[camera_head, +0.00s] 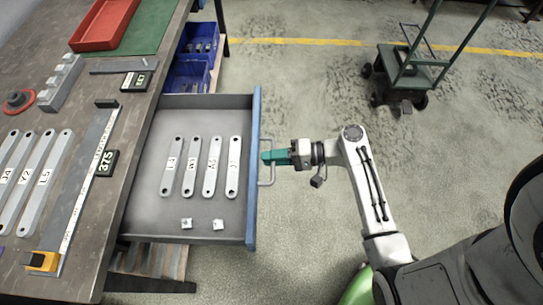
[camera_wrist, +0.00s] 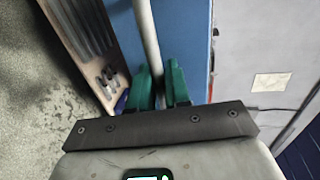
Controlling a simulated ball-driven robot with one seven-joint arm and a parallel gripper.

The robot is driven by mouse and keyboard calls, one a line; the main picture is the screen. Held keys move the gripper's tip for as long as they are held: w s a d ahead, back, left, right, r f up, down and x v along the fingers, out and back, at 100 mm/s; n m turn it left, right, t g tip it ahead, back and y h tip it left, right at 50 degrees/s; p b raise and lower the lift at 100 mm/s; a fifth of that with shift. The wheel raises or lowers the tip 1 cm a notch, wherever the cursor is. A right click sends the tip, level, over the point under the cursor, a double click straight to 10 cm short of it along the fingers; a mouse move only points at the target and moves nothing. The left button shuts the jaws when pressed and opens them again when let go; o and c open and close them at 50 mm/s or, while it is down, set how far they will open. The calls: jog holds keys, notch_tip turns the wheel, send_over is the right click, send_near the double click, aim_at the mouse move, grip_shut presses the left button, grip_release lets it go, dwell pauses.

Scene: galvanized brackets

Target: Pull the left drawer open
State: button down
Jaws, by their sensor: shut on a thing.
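The drawer (camera_head: 140,218) under the workbench is pulled well out, its grey inside in plain view. Its blue front (camera_head: 253,215) carries a pale bar handle (camera_head: 270,178). My gripper (camera_head: 268,157) has green fingers and is shut on that handle. In the wrist view the handle (camera_wrist: 147,35) runs between the two green fingers (camera_wrist: 158,85), in front of the blue panel (camera_wrist: 185,40). Several labelled grey brackets (camera_head: 211,168) lie side by side in the drawer, with two small metal pieces (camera_head: 218,225) near its lower edge.
The workbench top (camera_head: 75,270) holds more brackets (camera_head: 45,180), a long steel rule (camera_head: 85,190) and a red tray (camera_head: 105,22). Blue bins (camera_head: 187,76) sit beyond the drawer. A green cart (camera_head: 415,68) stands at upper right. The floor (camera_head: 300,225) right of the drawer is clear.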

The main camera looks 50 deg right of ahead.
jog(key=c, duration=1.3)
grip_release()
jog(key=shift+c, duration=0.2)
jog(key=v, duration=1)
jog(key=shift+s+d+b, duration=0.2)
jog(key=shift+s+b, duration=0.1)
jog(key=shift+b, duration=0.1)
jog(key=s+a+f+n+g, duration=0.1)
jog(key=a+f+n+g, duration=0.2)
jog(key=a+f+g, duration=0.25)
jog(key=s+a+r+n+g+h, duration=0.2)
jog(key=s+a+n+g+h, duration=0.3)
jog(key=h, duration=0.4)
jog(key=shift+r+n+g, duration=0.4)
jog(key=shift+n+g, duration=0.15)
jog(key=shift+n, duration=0.65)
